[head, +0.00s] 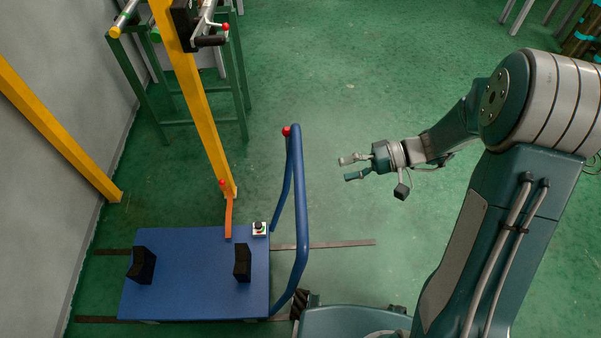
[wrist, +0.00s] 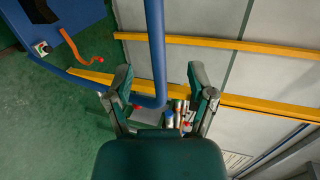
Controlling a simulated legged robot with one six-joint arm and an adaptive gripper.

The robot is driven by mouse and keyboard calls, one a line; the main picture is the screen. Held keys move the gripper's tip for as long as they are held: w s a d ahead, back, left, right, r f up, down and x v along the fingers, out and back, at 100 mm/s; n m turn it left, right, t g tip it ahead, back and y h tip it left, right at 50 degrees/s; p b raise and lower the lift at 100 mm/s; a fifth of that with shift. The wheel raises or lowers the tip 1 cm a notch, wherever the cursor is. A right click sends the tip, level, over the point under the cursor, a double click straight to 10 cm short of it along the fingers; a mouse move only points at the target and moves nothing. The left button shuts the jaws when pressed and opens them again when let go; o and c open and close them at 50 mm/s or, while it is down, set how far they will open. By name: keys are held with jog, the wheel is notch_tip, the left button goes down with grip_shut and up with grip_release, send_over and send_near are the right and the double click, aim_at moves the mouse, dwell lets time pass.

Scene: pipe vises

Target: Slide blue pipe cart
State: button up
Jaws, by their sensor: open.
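The blue pipe cart (head: 195,275) stands at lower left in the head view, with two black cradles (head: 142,265) on its deck and no pipe on them. Its blue tube handle (head: 300,210) rises at the deck's right side. My gripper (head: 345,169) is open and empty, to the right of the handle's upper part with a visible gap. In the wrist view, the handle (wrist: 156,45) runs down between my two fingertips (wrist: 162,80), beyond them. The deck corner (wrist: 75,10) shows at top left there.
Dark floor rails (head: 340,243) run under the cart and out to the right. A small button box (head: 259,229) sits at the deck's back edge. Green floor beyond my gripper is clear.

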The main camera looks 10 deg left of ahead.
aim_at(299, 176)
jog(key=shift+y, duration=0.7)
jog(key=a+f, duration=0.1)
jog(key=a, duration=0.2)
jog(key=a+f, duration=0.2)
jog(key=a, duration=0.2)
jog(key=s+a+f, duration=0.1)
jog(key=a, duration=0.3)
jog(key=shift+f, duration=0.15)
grip_shut()
